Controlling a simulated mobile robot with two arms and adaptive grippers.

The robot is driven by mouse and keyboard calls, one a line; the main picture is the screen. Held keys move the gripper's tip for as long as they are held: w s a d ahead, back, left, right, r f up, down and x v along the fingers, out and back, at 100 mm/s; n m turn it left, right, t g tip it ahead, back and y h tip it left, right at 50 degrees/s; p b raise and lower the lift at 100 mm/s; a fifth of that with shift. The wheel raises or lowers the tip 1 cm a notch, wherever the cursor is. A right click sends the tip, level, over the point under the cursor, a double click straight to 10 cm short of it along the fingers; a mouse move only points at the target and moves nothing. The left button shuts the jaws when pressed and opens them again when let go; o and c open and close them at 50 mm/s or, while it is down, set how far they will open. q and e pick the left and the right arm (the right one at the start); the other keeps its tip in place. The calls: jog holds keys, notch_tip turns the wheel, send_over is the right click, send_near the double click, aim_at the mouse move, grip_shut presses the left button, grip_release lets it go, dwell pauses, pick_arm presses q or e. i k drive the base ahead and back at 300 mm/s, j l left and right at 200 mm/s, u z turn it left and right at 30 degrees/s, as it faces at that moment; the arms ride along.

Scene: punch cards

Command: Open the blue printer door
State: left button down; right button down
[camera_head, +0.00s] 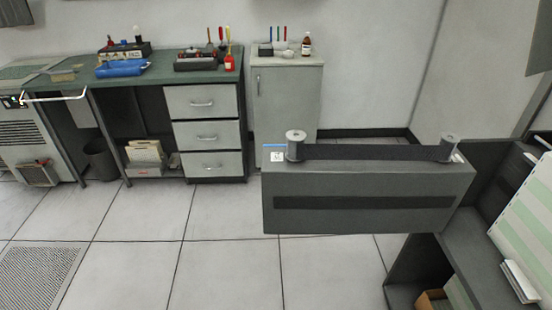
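A dark grey box-shaped panel (363,206) juts out to the left from the printer (463,265) at the right. Two upright spools, one at the left end (295,147) and one at the right end (448,149), stand on its top with dark ribbon between them. A thin blue strip (273,146) shows at its top left corner, above a small white label. It looks like a printer door swung out, but its far side is hidden. The printer holds green-striped paper (531,210). Neither of my grippers is in view.
A green-topped workbench (178,66) with drawers and tools stands at the back left. A grey cabinet (287,100) stands beside it, behind the panel. A waste bin (101,160) sits under the bench. The tiled floor (200,250) in front is clear.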

aim_at(336, 189)
jog(key=i+j+z, duration=0.4)
jog(key=i, duration=0.25)
jog(key=i+j+z, duration=0.35)
jog(key=i+j, duration=0.25)
jog(key=j, duration=0.1)
